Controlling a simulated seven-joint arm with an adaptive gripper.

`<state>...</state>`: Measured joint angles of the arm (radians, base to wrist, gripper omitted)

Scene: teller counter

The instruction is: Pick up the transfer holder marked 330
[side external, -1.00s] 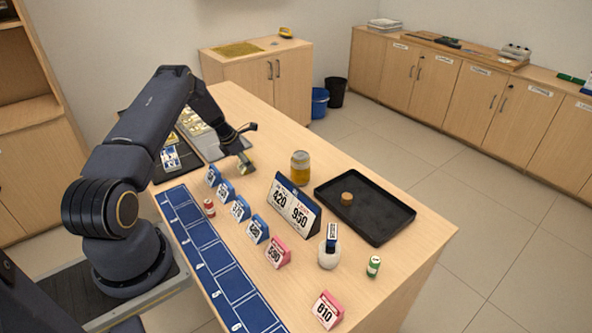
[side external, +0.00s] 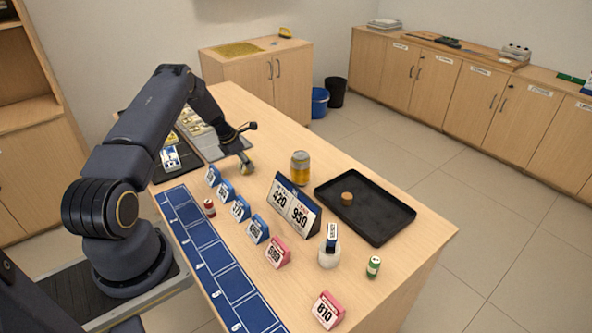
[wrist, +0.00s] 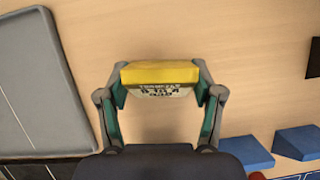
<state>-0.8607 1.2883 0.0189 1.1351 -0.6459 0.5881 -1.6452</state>
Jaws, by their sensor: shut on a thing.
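My gripper (wrist: 160,88) is shut on a yellow-topped transfer holder (wrist: 160,73), with one finger at each end of it. The holder's white face carries dark print that starts like "TRANSFER"; the number below is too blurred to read. In the side external view the holder (side external: 246,168) is small under my gripper (side external: 243,160), near the far end of the wooden counter, right of the grey tray. I cannot tell whether it touches the counter.
Several blue number holders (side external: 240,209) and a pink one (side external: 277,252) stand in a row. A 420/950 sign (side external: 297,207), a can (side external: 300,168) and a black tray (side external: 389,226) are farther right. A grey tray (side external: 222,152) lies left of my gripper.

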